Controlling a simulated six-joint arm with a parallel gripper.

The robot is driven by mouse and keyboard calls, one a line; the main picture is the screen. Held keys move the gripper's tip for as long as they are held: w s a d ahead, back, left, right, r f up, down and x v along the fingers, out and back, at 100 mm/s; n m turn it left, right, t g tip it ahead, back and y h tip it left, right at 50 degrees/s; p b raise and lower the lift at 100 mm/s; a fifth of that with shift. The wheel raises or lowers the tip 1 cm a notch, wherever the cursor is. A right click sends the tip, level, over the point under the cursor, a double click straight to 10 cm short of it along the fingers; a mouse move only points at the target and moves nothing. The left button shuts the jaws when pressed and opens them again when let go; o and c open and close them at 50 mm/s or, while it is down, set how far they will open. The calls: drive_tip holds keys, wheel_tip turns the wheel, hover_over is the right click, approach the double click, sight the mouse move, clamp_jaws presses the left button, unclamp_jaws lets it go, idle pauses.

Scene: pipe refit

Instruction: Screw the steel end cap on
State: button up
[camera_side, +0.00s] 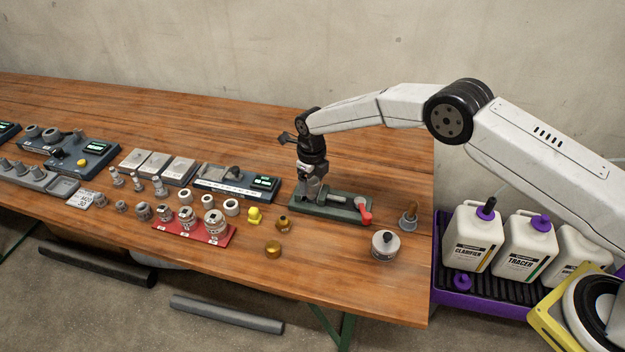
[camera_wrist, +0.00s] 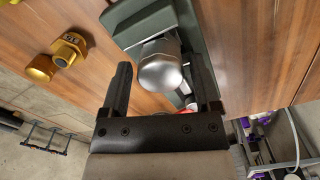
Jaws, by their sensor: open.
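A green vise (camera_side: 345,212) with a red handle (camera_side: 364,213) stands on the bench below my gripper (camera_side: 313,190). In the wrist view, a rounded, shiny steel piece (camera_wrist: 160,72), which looks like the steel end cap, stands at the vise (camera_wrist: 150,22). My gripper (camera_wrist: 160,62) is open, with one finger on each side of this piece. A gap shows at the left finger; the right finger is closer, and I cannot tell whether it touches. The cap hides what is beneath it, so its seating on a pipe cannot be told.
Yellow and brass fittings (camera_side: 273,251) lie left of the vise. A red tray (camera_side: 225,238) holds several fittings farther left. A round grey-white container (camera_side: 385,245) and a wooden-handled tool (camera_side: 409,216) stand to the right. Bare wood lies behind the vise.

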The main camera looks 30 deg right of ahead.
drive_tip(key=n, duration=0.4)
drive_tip(key=shift+n, duration=1)
drive_tip(key=n, duration=0.3)
drive_tip(key=shift+n, duration=1.5)
drive_tip(key=shift+n, duration=3)
